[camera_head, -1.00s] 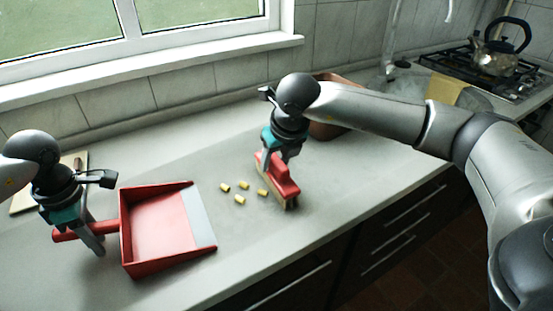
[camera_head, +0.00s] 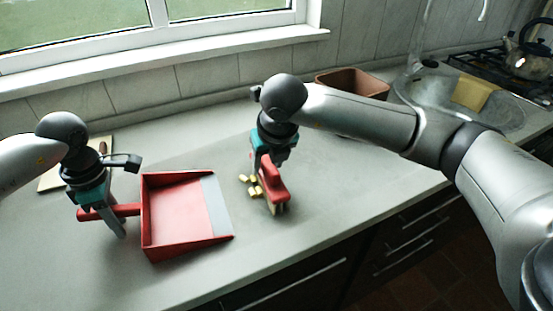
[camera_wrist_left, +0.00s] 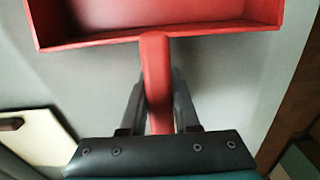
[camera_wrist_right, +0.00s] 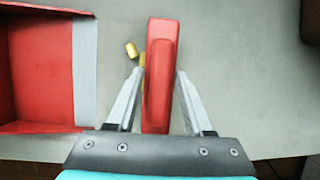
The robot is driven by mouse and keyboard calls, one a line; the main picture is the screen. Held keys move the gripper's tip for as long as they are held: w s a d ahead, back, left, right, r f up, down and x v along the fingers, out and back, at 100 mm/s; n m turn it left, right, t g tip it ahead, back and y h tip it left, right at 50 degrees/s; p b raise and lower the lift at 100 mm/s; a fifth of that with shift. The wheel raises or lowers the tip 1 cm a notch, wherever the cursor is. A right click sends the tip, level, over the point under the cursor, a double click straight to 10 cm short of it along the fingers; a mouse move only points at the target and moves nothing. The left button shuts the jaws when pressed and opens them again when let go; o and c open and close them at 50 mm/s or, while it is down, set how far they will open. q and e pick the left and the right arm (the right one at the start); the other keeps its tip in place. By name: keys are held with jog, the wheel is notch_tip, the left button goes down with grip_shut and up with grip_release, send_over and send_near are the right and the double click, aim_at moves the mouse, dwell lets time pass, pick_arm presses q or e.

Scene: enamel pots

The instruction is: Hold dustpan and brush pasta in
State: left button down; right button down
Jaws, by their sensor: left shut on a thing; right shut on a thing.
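The red dustpan (camera_head: 178,215) lies on the counter with its grey lip facing right; it also shows in the left wrist view (camera_wrist_left: 150,22) and right wrist view (camera_wrist_right: 38,70). My left gripper (camera_head: 121,222) is shut on its handle (camera_wrist_left: 157,80). My right gripper (camera_head: 265,180) is shut on the red brush (camera_head: 272,182), which stands on the counter right of the dustpan; the brush fills the middle of the right wrist view (camera_wrist_right: 160,75). Several yellow pasta pieces (camera_head: 253,191) lie against the brush's left side, apart from the lip. One piece (camera_wrist_right: 131,50) shows clearly in the right wrist view; others are partly hidden.
A brown container (camera_head: 352,84) stands at the back by the sink (camera_head: 485,105). A board (camera_head: 62,176) lies at the back left. A kettle (camera_head: 527,55) sits on the hob. The counter's front edge runs below the dustpan and brush.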

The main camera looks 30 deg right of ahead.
jog(key=shift+w+a, duration=0.15)
jog(key=shift+a, duration=3.75)
jog(key=shift+w+a+r, duration=0.1)
jog(key=shift+a+r, duration=0.05)
jog(key=shift+a, duration=1.75)
jog(key=shift+w+a+r, duration=0.1)
jog(key=shift+a, duration=0.95)
jog(key=shift+w+a+r, duration=0.1)
jog(key=shift+a, duration=0.95)
jog(key=shift+a, duration=1.15)
jog(key=shift+r, duration=0.1)
